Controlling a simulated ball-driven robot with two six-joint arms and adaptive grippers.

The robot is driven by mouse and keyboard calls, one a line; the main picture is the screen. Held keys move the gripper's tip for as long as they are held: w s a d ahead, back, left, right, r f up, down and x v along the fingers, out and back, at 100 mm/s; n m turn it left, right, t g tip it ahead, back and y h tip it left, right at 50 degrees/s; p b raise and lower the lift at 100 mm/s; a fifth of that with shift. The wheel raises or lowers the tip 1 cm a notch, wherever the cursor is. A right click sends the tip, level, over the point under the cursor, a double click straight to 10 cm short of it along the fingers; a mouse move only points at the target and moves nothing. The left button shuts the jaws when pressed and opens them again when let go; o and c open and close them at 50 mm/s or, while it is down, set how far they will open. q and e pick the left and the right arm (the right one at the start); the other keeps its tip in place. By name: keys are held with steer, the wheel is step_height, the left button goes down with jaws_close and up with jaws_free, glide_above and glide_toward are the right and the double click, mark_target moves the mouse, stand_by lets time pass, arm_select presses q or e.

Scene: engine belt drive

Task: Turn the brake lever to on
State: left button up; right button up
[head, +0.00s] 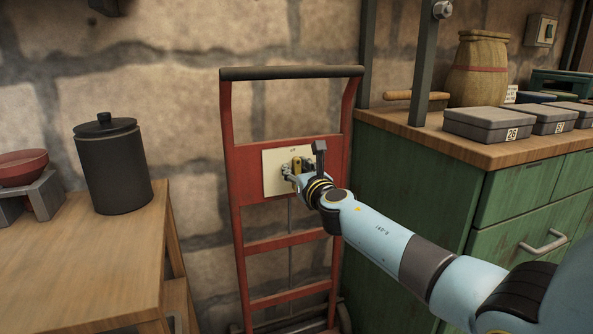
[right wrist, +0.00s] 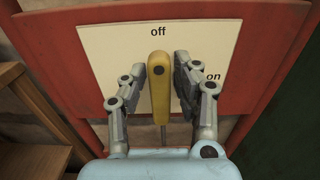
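The brake lever (right wrist: 159,85) is a yellow bar with a dark pivot dot near its top, mounted on a cream plate (right wrist: 110,45). In the right wrist view it stands upright under the word "off"; "on" is printed to its right. My right gripper (right wrist: 160,70) has one finger on each side of the lever, with small gaps visible, so it is open around it. In the head view the plate (head: 275,180) sits on a red hand truck (head: 240,190), and my right gripper (head: 289,170) partly hides the lever. My left gripper is not in view.
A wooden table (head: 90,270) with a dark lidded canister (head: 112,165) and a red bowl (head: 22,167) stands at the left. A green cabinet (head: 410,190) with grey boxes (head: 488,123) on top stands close at the right of the hand truck.

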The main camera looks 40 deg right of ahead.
steer(key=c, duration=0.4)
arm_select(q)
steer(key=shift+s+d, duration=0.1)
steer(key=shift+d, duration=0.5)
arm_select(e)
jaws_close()
